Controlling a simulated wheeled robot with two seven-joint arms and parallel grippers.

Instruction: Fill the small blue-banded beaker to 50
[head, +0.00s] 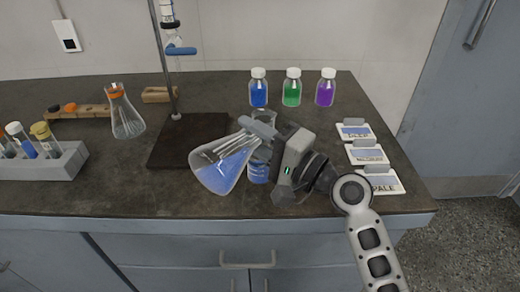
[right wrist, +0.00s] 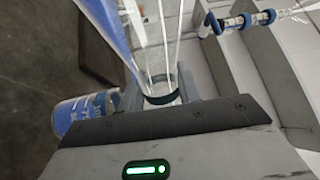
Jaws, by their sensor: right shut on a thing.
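My right gripper (head: 262,132) is shut on the neck of a conical glass flask (head: 222,165). The flask is tilted, its wide base toward the lower left, with blue liquid inside; it also shows in the right wrist view (right wrist: 108,30). A small glass beaker with blue markings (head: 258,170) stands on the bench behind the flask and gripper, partly hidden by them. In the right wrist view the beaker (right wrist: 85,110) is left of the gripper. I cannot tell its liquid level. My left gripper is not in view.
A stand with a dark base (head: 185,145) is behind the flask. Blue (head: 258,90), green (head: 292,90) and purple (head: 325,90) bottles stand at the back. Labelled cards (head: 365,153) lie right. A tube rack (head: 55,165) and another flask (head: 125,118) are left.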

